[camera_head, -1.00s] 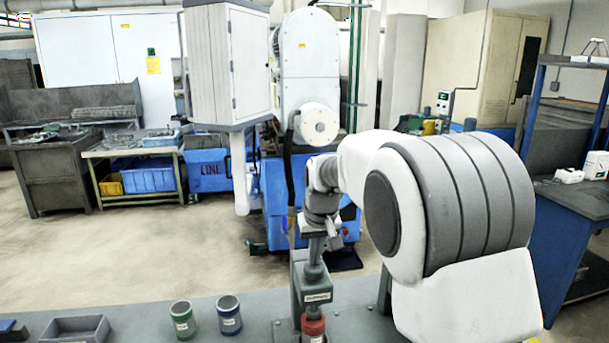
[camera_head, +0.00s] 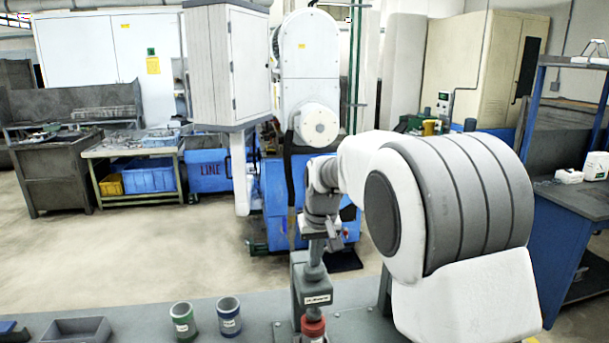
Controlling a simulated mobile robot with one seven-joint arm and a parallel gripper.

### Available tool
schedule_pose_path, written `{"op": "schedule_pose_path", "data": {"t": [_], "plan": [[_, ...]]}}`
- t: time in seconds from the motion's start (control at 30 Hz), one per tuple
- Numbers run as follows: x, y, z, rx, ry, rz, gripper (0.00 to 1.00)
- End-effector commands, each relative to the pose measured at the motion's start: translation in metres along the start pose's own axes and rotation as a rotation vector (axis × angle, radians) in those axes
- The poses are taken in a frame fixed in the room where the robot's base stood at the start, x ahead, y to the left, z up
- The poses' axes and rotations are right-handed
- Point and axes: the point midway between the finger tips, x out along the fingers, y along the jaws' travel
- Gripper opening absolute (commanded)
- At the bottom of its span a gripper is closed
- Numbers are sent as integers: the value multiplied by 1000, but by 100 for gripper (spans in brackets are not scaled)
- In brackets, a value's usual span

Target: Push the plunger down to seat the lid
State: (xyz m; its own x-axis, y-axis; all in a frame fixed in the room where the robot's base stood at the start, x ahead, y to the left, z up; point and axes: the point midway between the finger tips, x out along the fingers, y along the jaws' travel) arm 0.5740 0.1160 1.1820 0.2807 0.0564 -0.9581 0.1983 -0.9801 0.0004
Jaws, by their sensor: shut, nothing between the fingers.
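The plunger (camera_head: 316,252) is a grey upright shaft that runs down into a grey press block (camera_head: 312,284) with a small white label. I cannot make out a separate lid or any gap between lid and container. My gripper (camera_head: 318,236) is above the plunger, pointing down, shut with nothing between its fingers. Its fingertips are at the plunger's top; contact looks likely but is too small to tell.
A grey tray (camera_head: 77,331) is farther left. My arm covers the bench's right side. A grey post stands behind the press.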

Motion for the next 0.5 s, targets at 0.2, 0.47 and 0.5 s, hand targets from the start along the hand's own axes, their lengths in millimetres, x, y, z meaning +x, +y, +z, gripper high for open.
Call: {"op": "schedule_pose_path", "data": {"t": [0.2,0.47,0.5], "plan": [[-20,0,-6,0,2,0,0],[-39,0,-13,-1,7,0,0],[-42,0,-14,-1,7,0,0]]}}
